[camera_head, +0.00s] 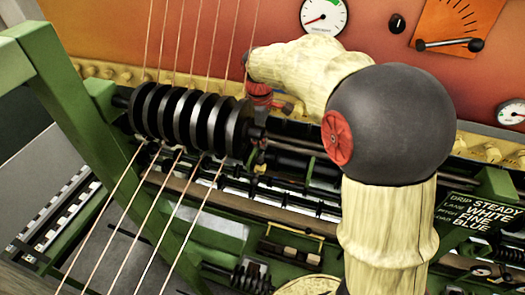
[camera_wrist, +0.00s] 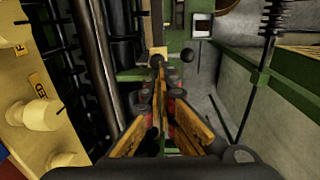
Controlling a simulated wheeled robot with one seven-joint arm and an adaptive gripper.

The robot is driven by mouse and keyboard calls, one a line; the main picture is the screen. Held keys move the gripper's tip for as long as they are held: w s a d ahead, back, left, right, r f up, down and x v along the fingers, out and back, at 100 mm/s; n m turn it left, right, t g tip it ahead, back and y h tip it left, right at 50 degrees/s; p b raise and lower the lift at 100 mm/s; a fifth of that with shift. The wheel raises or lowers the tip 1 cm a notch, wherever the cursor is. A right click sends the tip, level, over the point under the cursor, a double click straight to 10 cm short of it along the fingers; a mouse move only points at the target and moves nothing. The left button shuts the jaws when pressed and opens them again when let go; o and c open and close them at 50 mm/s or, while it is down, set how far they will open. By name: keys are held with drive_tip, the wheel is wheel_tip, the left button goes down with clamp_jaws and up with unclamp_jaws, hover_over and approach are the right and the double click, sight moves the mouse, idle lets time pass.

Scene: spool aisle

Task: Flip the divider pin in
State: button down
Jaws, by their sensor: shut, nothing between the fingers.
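My gripper (camera_head: 260,165) points down just right of the black ribbed roller (camera_head: 190,118) in the head view; its wrist is partly behind my arm. In the wrist view my gripper (camera_wrist: 158,66) has its orange-and-dark fingers drawn together at the tips, with nothing between them. Just beyond the tips are a small tan block (camera_wrist: 158,52) and, to the right, a dark round knob (camera_wrist: 187,55). I cannot tell whether the tips touch either one. I cannot tell which small part is the divider pin.
Thin strands (camera_head: 165,215) run over the roller and down to the left. A green frame post (camera_head: 65,90) stands at left. Dark rods and rollers (camera_wrist: 95,60) lie left of the fingers.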

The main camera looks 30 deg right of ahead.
wheel_tip(320, 180, up, 6)
drive_tip(key=b, duration=0.1)
drive_tip(key=shift+a+r, duration=0.15)
drive_tip(key=shift+a, duration=0.2)
idle(0.3)
